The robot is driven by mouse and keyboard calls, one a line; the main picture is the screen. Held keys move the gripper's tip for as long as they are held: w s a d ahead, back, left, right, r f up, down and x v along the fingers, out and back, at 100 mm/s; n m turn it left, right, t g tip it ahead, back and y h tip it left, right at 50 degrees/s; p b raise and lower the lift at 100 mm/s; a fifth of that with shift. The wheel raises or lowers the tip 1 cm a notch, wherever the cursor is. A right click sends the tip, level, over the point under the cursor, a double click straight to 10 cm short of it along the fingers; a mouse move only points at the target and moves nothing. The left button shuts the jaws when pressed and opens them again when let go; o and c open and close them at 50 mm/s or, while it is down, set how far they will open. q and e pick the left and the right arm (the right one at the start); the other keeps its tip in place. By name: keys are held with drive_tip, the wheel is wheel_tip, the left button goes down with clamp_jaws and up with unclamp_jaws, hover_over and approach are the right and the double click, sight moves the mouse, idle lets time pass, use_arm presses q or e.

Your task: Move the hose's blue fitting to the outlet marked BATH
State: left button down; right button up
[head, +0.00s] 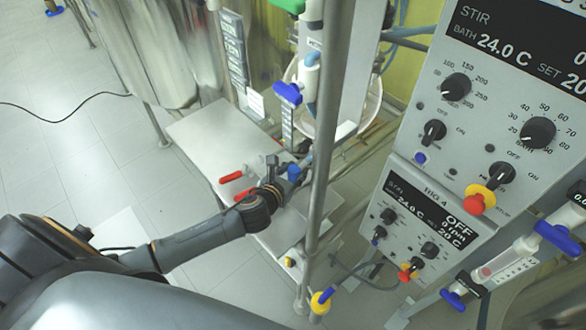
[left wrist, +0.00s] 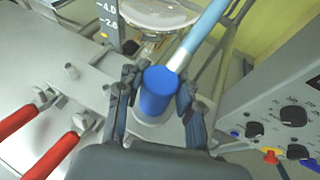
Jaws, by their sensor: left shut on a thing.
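The hose's blue fitting (left wrist: 158,88) is between the two fingers of my left gripper (left wrist: 155,92), which is shut on it. A light blue hose (left wrist: 205,32) runs from the fitting to the upper right. Below the fitting is a pale round base on the metal plate; I cannot tell whether the fitting is seated on it or above it. In the head view the blue fitting (head: 294,172) shows at the end of my left arm, by my left gripper (head: 283,170). No BATH marking is readable at the outlets. My right gripper is not in view.
Two red-handled valves (left wrist: 32,116) lie left of the gripper, with short metal stubs (left wrist: 72,71) near them. A vertical steel post (head: 325,150) stands just right of the fitting in the head view. Control panels (head: 425,215) stand further right. A glass vessel (left wrist: 160,14) is beyond.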

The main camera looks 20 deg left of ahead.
use_arm(q)
drive_tip(key=shift+f+b, duration=1.5)
drive_tip(key=shift+b, duration=0.15)
drive_tip(key=shift+f, duration=0.6)
drive_tip(key=c, duration=0.8)
unclamp_jaws()
drive_tip(key=shift+f, duration=0.1)
drive_tip(key=shift+s, duration=0.1)
drive_tip(key=v, duration=1.2)
